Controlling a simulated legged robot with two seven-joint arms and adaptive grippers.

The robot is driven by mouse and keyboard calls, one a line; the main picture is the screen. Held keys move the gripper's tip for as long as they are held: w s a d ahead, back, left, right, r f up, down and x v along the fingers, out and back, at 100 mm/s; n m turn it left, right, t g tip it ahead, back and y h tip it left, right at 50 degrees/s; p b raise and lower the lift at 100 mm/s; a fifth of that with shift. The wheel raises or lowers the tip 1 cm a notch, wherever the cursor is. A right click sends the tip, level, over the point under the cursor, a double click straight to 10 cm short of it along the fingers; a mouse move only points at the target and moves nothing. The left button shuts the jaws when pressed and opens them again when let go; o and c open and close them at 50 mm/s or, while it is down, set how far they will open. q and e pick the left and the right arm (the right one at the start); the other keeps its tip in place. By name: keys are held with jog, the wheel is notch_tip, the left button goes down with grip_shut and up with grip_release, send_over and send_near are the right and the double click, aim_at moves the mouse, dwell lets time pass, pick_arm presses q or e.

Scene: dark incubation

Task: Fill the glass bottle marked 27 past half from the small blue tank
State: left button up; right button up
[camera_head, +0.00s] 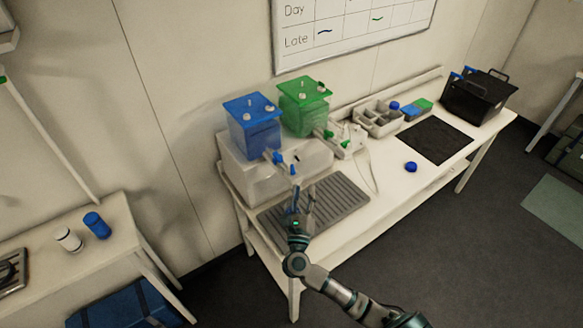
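The small blue tank (254,135) stands on a pale raised block at the left end of the bench. Its blue tap (278,157) points toward the front right. My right gripper (301,192) is in front of and below the tap, over the grey ribbed tray. Its fingers point up and look apart, but I cannot tell whether clear glass is between them. I cannot make out a glass bottle or the number 27. My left gripper is not in view.
A green tank (304,108) stands just right of the blue one. The ribbed tray (345,196) lies below. A blue round cap (410,166), a dark mat (436,141), a compartment box (378,122) and a black case (474,98) are further right. A side table (125,240) stands left.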

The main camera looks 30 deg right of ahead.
jog(key=s+a+m+y, duration=0.2)
jog(key=s+a+y, duration=0.2)
jog(key=s+y, duration=0.15)
jog(key=b, duration=0.3)
send_near(294, 174)
jog(key=r, duration=0.1)
jog(key=shift+g+y, duration=0.3)
jog(key=shift+y, duration=0.35)
jog(key=x, duration=1.2)
jog(key=shift+d+p, duration=0.25)
jog(key=shift+p, duration=0.15)
grip_shut()
